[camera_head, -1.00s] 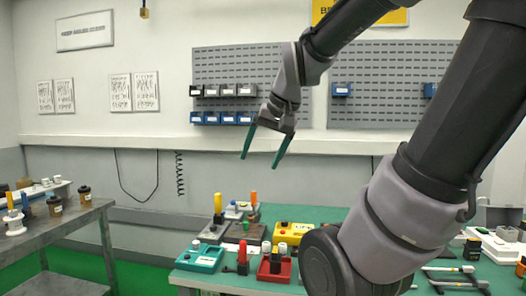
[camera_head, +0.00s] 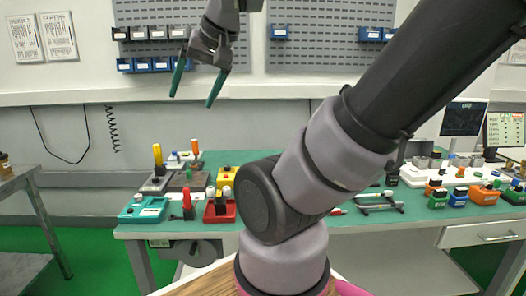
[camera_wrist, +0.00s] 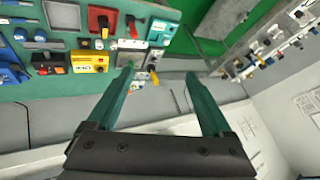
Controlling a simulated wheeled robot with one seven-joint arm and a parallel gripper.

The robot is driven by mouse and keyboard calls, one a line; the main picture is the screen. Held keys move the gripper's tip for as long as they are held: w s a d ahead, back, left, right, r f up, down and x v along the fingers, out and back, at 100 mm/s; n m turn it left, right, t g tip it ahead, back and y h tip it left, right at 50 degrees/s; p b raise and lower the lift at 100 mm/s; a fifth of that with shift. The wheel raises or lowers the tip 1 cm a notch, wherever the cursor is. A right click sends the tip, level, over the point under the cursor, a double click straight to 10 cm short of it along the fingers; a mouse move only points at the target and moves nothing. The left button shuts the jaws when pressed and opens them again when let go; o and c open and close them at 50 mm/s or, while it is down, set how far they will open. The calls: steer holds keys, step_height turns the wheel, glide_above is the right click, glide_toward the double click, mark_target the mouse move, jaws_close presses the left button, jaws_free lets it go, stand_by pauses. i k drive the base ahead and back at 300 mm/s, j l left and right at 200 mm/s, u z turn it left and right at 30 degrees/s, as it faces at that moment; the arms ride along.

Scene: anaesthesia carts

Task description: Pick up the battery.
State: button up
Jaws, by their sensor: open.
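My gripper (camera_head: 191,100) is open and empty, raised in front of the wall above the green-topped workbench (camera_head: 408,212). Its two green fingers also show spread apart in the wrist view (camera_wrist: 160,72), with nothing between them. I cannot tell for sure which item is the battery. On the bench's left part are a teal box (camera_head: 143,211), a red box (camera_head: 220,214) and a yellow box (camera_head: 227,178), some with small cylinders on them. The yellow box shows in the wrist view too (camera_wrist: 88,62). My arm hides the bench's middle.
Several small green, blue and orange units (camera_head: 484,196) stand at the bench's right end. Blue bins (camera_head: 172,64) hang on the pegboard behind the gripper. A grey side table (camera_head: 22,181) stands at the left, with green floor between it and the bench.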

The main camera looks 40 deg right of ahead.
mark_target(392, 180)
steer(key=z, duration=0.45)
steer(key=k+z, duration=0.1)
steer(key=z, duration=0.3)
steer(key=l+z, duration=0.1)
steer(key=z, duration=0.75)
steer(key=l+z, duration=0.1)
steer(key=z, duration=0.35)
